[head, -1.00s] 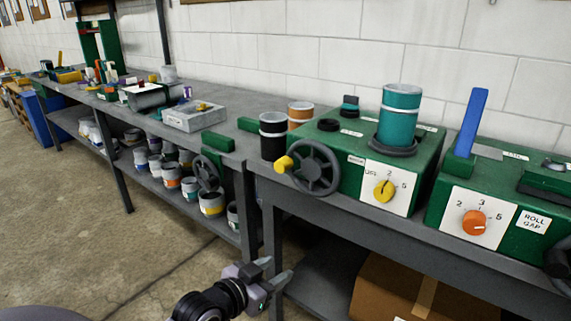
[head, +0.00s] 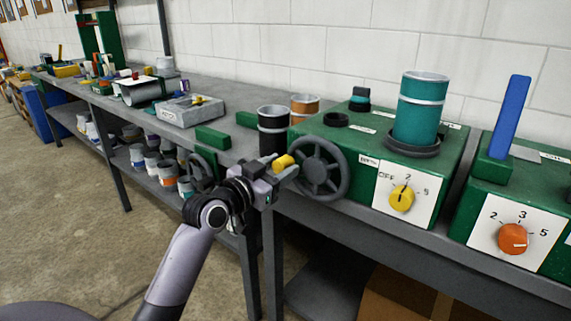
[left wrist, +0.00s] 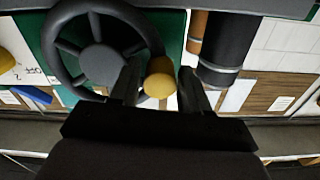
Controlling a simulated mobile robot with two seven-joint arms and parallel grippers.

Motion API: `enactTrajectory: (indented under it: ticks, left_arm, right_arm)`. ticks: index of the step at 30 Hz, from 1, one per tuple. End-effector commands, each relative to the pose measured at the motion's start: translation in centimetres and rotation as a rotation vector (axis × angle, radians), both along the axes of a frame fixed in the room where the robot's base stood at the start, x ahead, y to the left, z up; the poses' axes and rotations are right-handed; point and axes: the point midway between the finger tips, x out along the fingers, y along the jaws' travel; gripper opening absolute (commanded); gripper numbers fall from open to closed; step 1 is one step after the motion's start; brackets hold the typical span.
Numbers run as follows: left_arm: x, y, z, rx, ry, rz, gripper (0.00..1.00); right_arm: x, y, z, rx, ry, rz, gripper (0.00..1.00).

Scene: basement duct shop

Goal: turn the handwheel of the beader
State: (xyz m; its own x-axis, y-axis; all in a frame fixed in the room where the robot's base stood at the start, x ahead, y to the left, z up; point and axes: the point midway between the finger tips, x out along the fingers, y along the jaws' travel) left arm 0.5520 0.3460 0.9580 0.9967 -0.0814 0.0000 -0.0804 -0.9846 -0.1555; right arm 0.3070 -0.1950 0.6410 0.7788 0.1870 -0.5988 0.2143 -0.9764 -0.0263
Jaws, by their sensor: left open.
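The dark grey handwheel (head: 320,168) sits on the front of a green machine (head: 355,140) at the bench edge; the small label beside it is hard to read. Its yellow crank knob (head: 283,162) is at the wheel's left side. My left gripper (head: 281,170) is open at the knob. My right gripper is out of view.
A black can (head: 273,135) and an orange can (head: 304,105) stand left of the machine. A teal cylinder (head: 420,110) stands on top. A yellow dial (head: 401,198) is right of the wheel. Another green machine with an orange dial (head: 513,239) is at the right.

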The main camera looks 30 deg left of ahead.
Motion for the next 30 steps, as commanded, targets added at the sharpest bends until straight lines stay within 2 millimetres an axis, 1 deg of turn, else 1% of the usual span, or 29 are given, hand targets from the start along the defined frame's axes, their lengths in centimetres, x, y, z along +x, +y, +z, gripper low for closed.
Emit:
enactTrajectory:
  ticks: [1,3,6,10,17,18,20,21,30]
  left_arm:
    - [0.6,0.0,0.1,-0.001,-0.002,0.001,0.46]
    - [1.3,-0.1,0.0,-0.001,-0.001,0.001,0.46]
    - [1.9,-0.1,0.0,0.0,-0.001,0.001,0.46]
    - [2.3,-0.2,0.0,0.001,0.0,0.001,0.46]
    - [2.3,-0.2,0.0,0.001,0.0,0.001,0.46]
    - [2.3,-0.2,0.0,0.001,0.0,0.001,0.33]
    - [2.3,-0.2,0.0,0.001,0.0,0.001,0.14]
    - [2.3,-0.2,0.0,0.001,0.0,0.001,0.01]
    - [2.6,-0.2,0.0,0.014,0.0,0.0,0.0]
  right_arm:
    - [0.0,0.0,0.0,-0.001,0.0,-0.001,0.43]
    - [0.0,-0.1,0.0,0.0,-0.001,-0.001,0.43]
    - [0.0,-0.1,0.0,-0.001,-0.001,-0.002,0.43]
    - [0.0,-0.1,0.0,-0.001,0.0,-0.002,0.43]
    - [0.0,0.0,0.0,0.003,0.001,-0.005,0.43]
    - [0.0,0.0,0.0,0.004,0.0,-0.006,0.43]
    - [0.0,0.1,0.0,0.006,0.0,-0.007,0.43]
    - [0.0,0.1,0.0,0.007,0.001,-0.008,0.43]
    - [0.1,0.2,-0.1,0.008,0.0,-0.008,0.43]
